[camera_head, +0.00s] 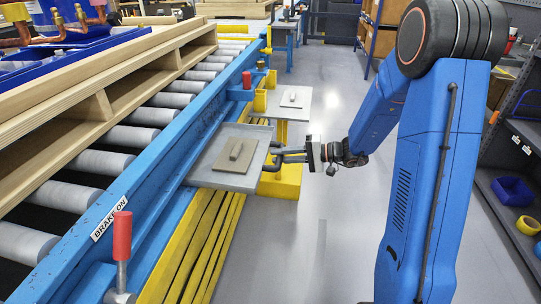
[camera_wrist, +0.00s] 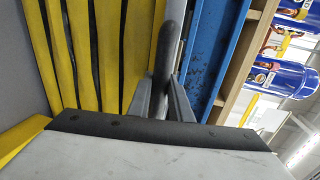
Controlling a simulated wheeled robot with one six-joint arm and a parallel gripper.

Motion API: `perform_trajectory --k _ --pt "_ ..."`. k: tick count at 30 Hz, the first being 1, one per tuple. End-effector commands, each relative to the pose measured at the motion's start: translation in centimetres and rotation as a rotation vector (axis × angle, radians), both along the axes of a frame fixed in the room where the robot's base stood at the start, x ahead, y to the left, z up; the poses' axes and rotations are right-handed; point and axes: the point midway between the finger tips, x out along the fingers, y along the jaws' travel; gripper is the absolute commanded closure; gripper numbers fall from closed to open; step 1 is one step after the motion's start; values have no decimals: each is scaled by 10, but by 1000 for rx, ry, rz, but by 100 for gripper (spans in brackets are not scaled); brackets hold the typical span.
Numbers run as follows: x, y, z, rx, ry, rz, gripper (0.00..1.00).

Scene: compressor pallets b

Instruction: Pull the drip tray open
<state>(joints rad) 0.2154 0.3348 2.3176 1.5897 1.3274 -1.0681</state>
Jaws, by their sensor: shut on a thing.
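The drip tray (camera_head: 258,147) is a shallow grey tray at the side of the blue conveyor frame, above yellow slats, in the head view. A brown-grey plate (camera_head: 218,162) with a raised grip lies on it. My gripper (camera_head: 279,155) is at the tray's right edge, reaching in from the right. In the wrist view the fingers (camera_wrist: 164,100) are shut on a dark bar, the tray's handle (camera_wrist: 164,55). Part of the handle is hidden by the fingers. I cannot tell how far out the tray stands.
A second grey tray (camera_head: 290,108) sits farther along the frame. Red-handled levers (camera_head: 122,238) stand on the blue rail (camera_head: 175,165). A wooden pallet (camera_head: 110,95) rests on the rollers. Grey floor (camera_head: 318,240) is clear between the frame and my arm; shelving (camera_head: 510,180) stands at right.

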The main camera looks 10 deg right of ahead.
Motion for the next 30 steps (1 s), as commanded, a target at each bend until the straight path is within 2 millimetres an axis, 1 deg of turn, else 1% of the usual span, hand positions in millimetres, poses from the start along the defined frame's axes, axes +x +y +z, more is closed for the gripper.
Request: perform_trajectory --k 4,13,14,15,16,25,30 --pt "-1 -5 0 -1 0 -1 100" --pt "-1 -5 0 -1 0 0 100" --pt "-1 -5 0 -1 0 -1 79" --pt "-1 -5 0 -1 0 -1 70" --pt "-1 -5 0 -1 0 0 63" --pt "-2 -5 0 0 0 0 63" --pt "-4 -14 2 -1 -1 -1 63"
